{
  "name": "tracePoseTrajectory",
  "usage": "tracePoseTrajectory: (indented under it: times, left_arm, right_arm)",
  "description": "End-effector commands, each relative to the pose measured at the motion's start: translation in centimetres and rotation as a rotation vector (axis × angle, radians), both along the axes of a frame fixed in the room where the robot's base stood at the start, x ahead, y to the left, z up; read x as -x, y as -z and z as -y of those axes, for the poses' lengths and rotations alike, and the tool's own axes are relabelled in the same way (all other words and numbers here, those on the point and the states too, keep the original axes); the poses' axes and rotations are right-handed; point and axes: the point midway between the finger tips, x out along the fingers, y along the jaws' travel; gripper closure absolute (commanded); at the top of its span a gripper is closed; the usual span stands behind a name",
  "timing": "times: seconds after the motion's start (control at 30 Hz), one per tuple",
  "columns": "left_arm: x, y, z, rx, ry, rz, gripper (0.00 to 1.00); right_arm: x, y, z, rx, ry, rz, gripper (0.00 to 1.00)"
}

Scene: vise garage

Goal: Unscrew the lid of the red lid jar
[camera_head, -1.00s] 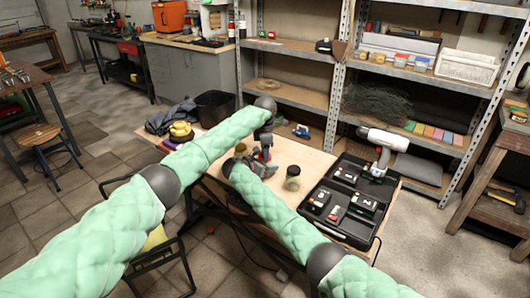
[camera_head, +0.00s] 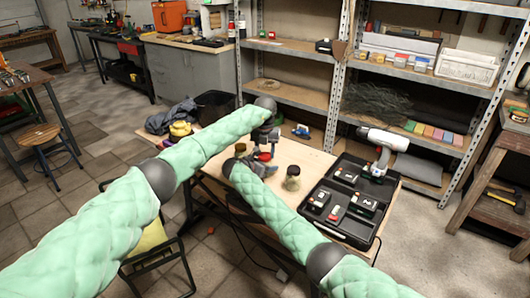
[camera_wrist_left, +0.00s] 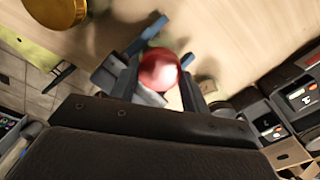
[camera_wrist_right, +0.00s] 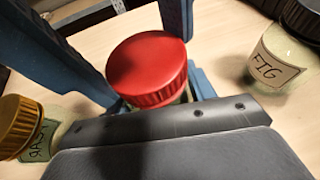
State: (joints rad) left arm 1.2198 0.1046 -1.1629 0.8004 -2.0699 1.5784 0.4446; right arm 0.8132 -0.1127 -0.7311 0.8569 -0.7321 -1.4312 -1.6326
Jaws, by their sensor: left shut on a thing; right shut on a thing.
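The red lid jar stands upright on the wooden table between my two grippers. Its round red lid (camera_wrist_right: 148,68) fills the middle of the right wrist view. The lid also shows from above in the left wrist view (camera_wrist_left: 158,72). My left gripper (camera_wrist_left: 160,85) is shut on the red lid, with dark fingers on both sides of it. My right gripper (camera_wrist_right: 155,98) is shut on the jar body below the lid. Most of the jar body is hidden by the lid and the fingers. In the head view the lid is a small red patch (camera_head: 264,156).
A gold-lidded jar (camera_wrist_right: 20,125) and a dark-lidded jar labelled FIG (camera_wrist_right: 268,62) stand on either side in the right wrist view. A shelf rack stands behind.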

Motion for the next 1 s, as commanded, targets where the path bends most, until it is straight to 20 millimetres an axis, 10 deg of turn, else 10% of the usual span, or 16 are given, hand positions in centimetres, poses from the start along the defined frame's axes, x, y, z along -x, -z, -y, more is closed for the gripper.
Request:
tracePoseTrajectory:
  times: [0.57,0.6,0.7,1.0]
  left_arm:
    - [-0.12,-0.14,-0.02,0.0,-0.246,0.002,0.81]
    - [-0.12,-0.14,-0.02,0.0,-0.246,0.002,0.52]
    - [-0.11,-0.14,-0.02,0.0,-0.245,0.002,0.32]
    - [-0.05,-0.2,-0.03,-0.001,-0.245,0.0,0.32]
  right_arm:
    - [0.08,0.08,-0.09,-0.001,0.0,-0.001,1.0]
    - [0.09,0.09,-0.09,0.0,0.0,-0.001,1.0]
    - [0.08,0.09,-0.08,0.0,0.0,-0.001,1.0]
    - [0.03,0.07,0.01,0.0,0.001,-0.001,1.0]
